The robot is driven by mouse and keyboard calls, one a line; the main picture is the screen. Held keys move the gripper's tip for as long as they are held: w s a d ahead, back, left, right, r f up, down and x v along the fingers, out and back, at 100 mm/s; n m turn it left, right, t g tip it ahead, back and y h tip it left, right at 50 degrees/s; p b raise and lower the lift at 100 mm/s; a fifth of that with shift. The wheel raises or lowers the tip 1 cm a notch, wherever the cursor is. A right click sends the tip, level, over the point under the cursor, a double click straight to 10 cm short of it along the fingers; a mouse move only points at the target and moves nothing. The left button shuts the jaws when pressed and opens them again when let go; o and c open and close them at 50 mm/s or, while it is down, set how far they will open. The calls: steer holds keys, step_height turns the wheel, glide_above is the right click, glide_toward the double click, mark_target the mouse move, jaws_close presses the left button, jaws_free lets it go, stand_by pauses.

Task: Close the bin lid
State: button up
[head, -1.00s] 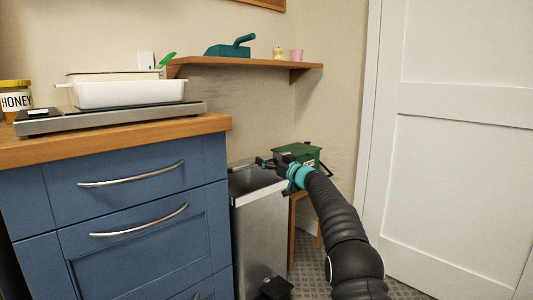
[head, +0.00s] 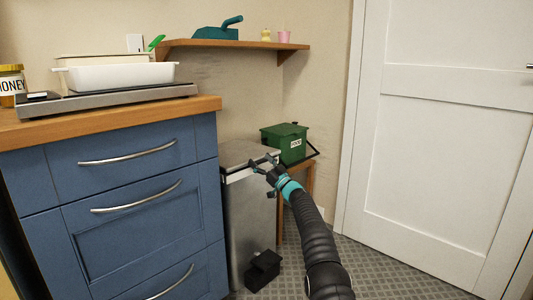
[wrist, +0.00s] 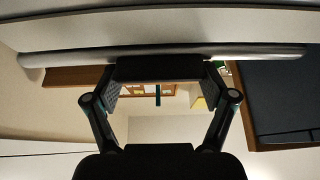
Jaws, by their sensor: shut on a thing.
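The steel bin (head: 245,225) stands between the blue cabinet and a wooden stool. Its grey lid (head: 243,152) lies nearly level over the top. I cannot tell whether it is fully down. My gripper (head: 264,165) is at the lid's front right edge. In the wrist view my gripper (wrist: 160,75) is shut on a dark piece at the lid's edge, with its fingers on either side. The lid's pale edge (wrist: 160,54) runs across the upper part of that view. A black pedal (head: 263,270) is at the bin's foot.
The blue cabinet (head: 130,215) stands close at the bin's left. A green box (head: 284,142) sits on the stool (head: 297,180) to its right. A wall shelf (head: 235,44) hangs above. The white door (head: 440,120) is at the right, with open floor before it.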

steer(key=shift+s+a+f+t+y, duration=0.1)
steer(key=shift+f+t+y, duration=0.05)
steer(key=shift+f, duration=0.75)
steer(key=shift+a+f+t+y, duration=0.1)
steer(key=shift+f+t+y, duration=0.05)
steer(key=shift+f, duration=0.75)
steer(key=o, duration=1.5)
steer(key=shift+f, duration=0.1)
steer(key=shift+o, duration=0.2)
steer(key=shift+d+r, duration=0.25)
steer(key=shift+r, duration=0.15)
steer(key=shift+d, duration=0.1)
steer(key=v, duration=1.2)
steer(key=shift+f, duration=0.15)
